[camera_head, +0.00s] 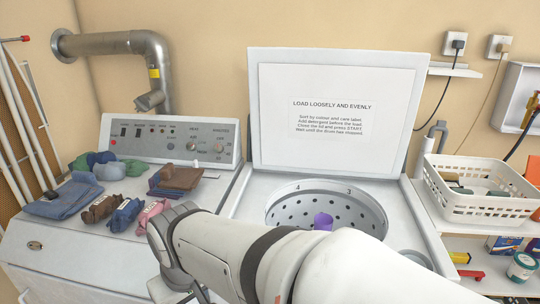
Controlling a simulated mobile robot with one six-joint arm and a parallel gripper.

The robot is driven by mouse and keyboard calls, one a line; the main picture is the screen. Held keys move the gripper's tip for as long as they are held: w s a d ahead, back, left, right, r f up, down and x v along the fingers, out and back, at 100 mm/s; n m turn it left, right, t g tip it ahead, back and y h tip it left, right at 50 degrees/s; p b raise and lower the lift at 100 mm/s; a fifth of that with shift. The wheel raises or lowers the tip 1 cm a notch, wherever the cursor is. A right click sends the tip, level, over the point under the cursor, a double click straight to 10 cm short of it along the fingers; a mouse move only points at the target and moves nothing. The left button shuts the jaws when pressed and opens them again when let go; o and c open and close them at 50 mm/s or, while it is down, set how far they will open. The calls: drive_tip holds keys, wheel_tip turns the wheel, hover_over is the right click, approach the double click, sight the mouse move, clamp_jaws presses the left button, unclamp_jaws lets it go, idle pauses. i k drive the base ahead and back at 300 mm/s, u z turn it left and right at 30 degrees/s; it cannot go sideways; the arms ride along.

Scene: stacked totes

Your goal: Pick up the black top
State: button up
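I cannot pick out a clearly black top. A dark brown folded garment (180,178) lies on the left machine's top, below its control panel. Dark grey-green items (460,189) lie in the white basket at the right, too small to identify. A purple item (323,221) shows inside the open washer drum. My white arm crosses the lower middle and bends down at the left machine's front edge. My gripper's fingers are out of frame or hidden below the wrist, so what they hold does not show.
The left machine (75,260) also bears blue folded cloth (55,200), green and blue bundles, and several rolled garments (125,214). The washer's lid (335,85) stands open upright. The white basket (485,207) sits on a shelf at right, with bottles and boxes below.

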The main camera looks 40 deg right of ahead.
sight(451, 180)
drive_tip(key=u, duration=0.45)
drive_tip(key=k, duration=1.95)
drive_tip(key=z, duration=2.15)
drive_tip(key=i, duration=1.05)
drive_tip(key=z, duration=0.05)
drive_tip(key=k, duration=0.85)
